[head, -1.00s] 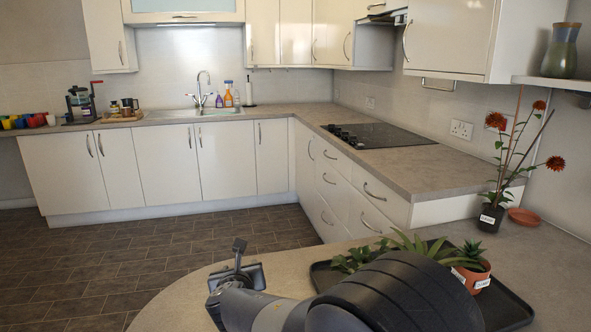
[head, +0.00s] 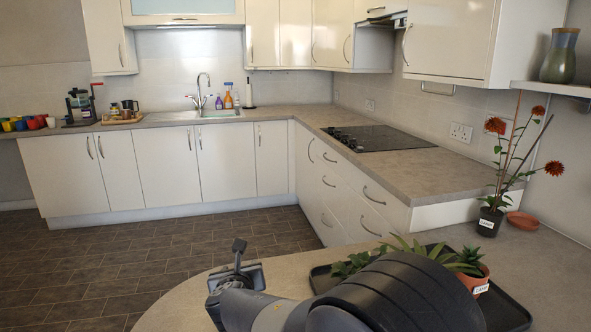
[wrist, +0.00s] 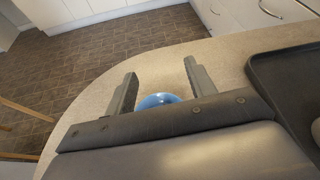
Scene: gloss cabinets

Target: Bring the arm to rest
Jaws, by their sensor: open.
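My arm reaches over the near counter (head: 185,315), its dark rounded link filling the bottom of the head view. My gripper (wrist: 160,78) is open in the wrist view, its two grey fingers well apart above the counter. A blue rounded thing (wrist: 158,100) shows between the fingers, partly hidden by the gripper body. I cannot tell whether it touches the fingers, and it is hidden in the head view. In the head view part of my gripper (head: 238,262) shows over the counter's rounded edge.
A black tray (head: 515,318) with potted plants lies right of my arm, partly hidden by it; its edge also shows in the wrist view (wrist: 265,75). A red-flowered plant (head: 490,222) and a terracotta saucer (head: 522,220) stand further right. Open floor (head: 90,270) lies left.

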